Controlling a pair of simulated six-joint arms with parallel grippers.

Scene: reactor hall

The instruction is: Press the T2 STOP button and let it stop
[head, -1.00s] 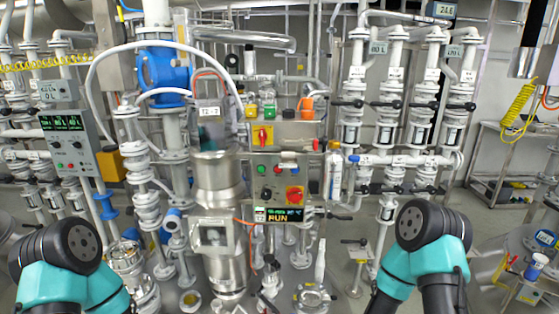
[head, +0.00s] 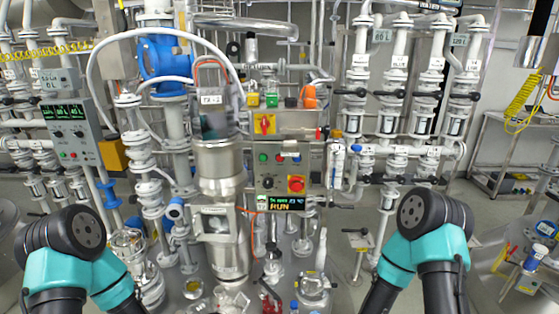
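The grey T2 control box (head: 281,172) hangs at the centre, to the right of the steel vessel (head: 221,170). On it are a green button (head: 263,158), a red button (head: 279,158), a black knob (head: 267,183) and a red mushroom button on a yellow plate (head: 296,184). The button labels are too small to read. The display (head: 279,204) below shows RUN in yellow under smaller text. My two arms rise at the lower left and lower right, well apart from the box. Neither gripper's fingertips show.
Above the box is another panel with a red-and-yellow switch (head: 265,124). A second control box (head: 71,132) with a green display stands at the left. White pipes and black-handled valves crowd both sides. A steel table (head: 500,120) is at the right.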

